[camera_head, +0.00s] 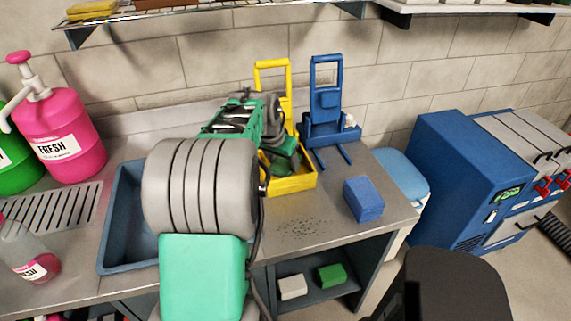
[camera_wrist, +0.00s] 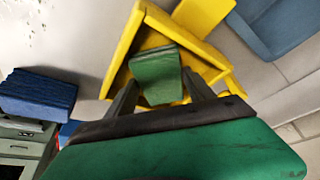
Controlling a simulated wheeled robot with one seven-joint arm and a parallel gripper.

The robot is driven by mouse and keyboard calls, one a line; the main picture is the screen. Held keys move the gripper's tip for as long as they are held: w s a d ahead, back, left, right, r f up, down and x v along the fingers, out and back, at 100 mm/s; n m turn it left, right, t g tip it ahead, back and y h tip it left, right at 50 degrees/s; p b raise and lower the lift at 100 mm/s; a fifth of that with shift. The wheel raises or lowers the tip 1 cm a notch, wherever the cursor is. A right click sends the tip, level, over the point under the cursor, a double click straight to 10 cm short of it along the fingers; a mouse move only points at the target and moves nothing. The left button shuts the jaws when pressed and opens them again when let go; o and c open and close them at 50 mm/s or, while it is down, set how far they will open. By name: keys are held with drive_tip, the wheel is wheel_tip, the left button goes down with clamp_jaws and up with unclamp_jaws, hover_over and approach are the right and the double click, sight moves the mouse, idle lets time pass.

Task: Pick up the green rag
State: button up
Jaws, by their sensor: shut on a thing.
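The green rag (camera_wrist: 157,72) is a small dark green block-like piece, seen in the wrist view between my two fingers. My gripper (camera_wrist: 160,90) is shut on it. The rag is inside or just over the yellow caddy (camera_wrist: 116,62); I cannot tell whether it touches the caddy's floor. In the head view my gripper (camera_head: 285,150) reaches down over the yellow caddy (camera_head: 295,185), which stands on the steel counter. My arm hides part of the caddy and most of the rag there.
A blue caddy (camera_head: 332,125) stands to the right. A blue sponge (camera_head: 363,199) lies at the counter's right end. A sink (camera_head: 117,245) is at left, with a pink bottle (camera_head: 64,135) behind. White (camera_head: 292,287) and green (camera_head: 331,275) blocks lie on the lower shelf.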

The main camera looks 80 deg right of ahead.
sight(286, 161)
drive_tip(key=c, duration=0.8)
drive_tip(key=shift+r, duration=0.15)
drive_tip(key=shift+r, duration=0.35)
wheel_tip(286, 161, up, 3)
drive_tip(key=shift+a+f+b, duration=0.1)
drive_tip(key=shift+f+b, duration=0.05)
drive_tip(key=shift+b, duration=0.2)
drive_tip(key=a+r, duration=0.3)
drive_tip(key=r, duration=0.1)
drive_tip(key=shift+s+a+r+b, duration=0.1)
drive_tip(key=shift+s+a+b, duration=0.15)
drive_tip(key=shift+a+b, duration=0.05)
drive_tip(key=s+a+r+b, duration=0.1)
drive_tip(key=a+r, duration=0.4)
drive_tip(key=a, duration=0.5)
drive_tip(key=shift+s, duration=0.4)
drive_tip(key=shift+r, duration=0.1)
